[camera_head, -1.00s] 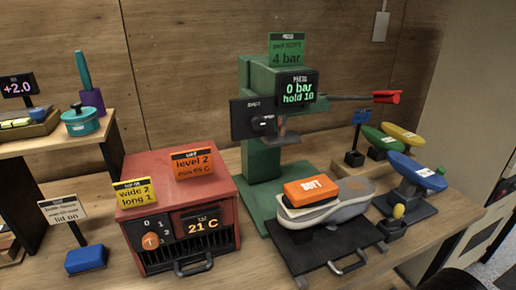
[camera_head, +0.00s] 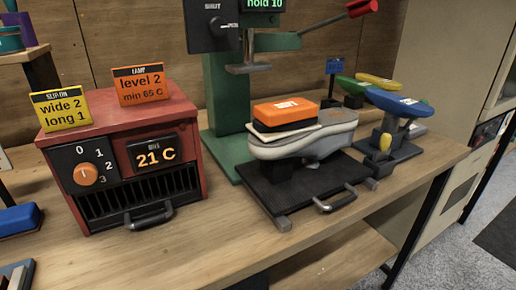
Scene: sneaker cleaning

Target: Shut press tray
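The press tray (camera_head: 268,197) is a flat black plate with a metal handle (camera_head: 336,201) at its front. It sticks out toward me from the green press (camera_head: 226,110). A grey shoe sole (camera_head: 333,137) stands on a form above the tray, with a pale pad and an orange block (camera_head: 286,112) on top. The press's metal head (camera_head: 248,68) hangs behind and above the sole, apart from it. Neither of my grippers is in view.
A red heater box (camera_head: 122,150) with a dial and a 21 C display stands left of the tray. Blue, green and yellow shoe forms (camera_head: 397,103) stand to the right. Bare tabletop (camera_head: 215,237) lies in front of the tray.

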